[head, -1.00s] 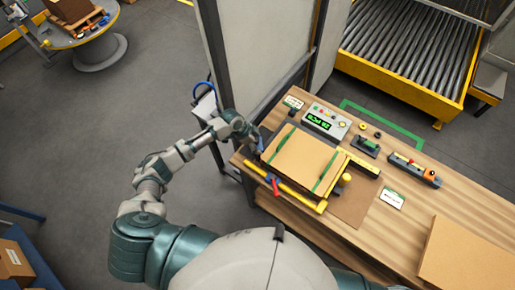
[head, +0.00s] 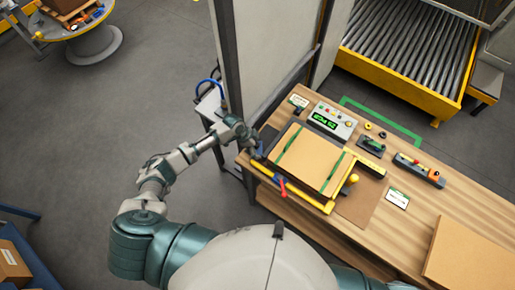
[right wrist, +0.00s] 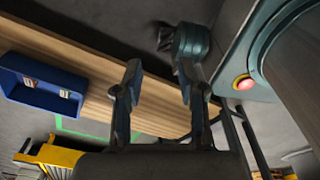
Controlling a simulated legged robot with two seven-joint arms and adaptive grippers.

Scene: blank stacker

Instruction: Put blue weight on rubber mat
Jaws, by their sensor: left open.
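My left gripper (head: 252,146) is open beside the left corner of the stacker with the cardboard blanks (head: 306,157) on the wooden bench. A small blue piece (head: 259,153) shows right by its fingertips; I cannot tell whether it is the blue weight or part of the stacker. A flat brown sheet (head: 359,207) lies right of the stacker; I cannot tell whether it is the rubber mat. My right gripper (right wrist: 159,82) shows in the right wrist view with its fingers apart and nothing between them.
A control box with a green display (head: 331,121), a green-topped tool (head: 372,144) and a dark bar with knobs (head: 420,171) stand on the bench. A cardboard sheet (head: 470,255) covers the near right. A blue bin (right wrist: 42,86) shows in the right wrist view. A tall panel (head: 265,60) rises behind.

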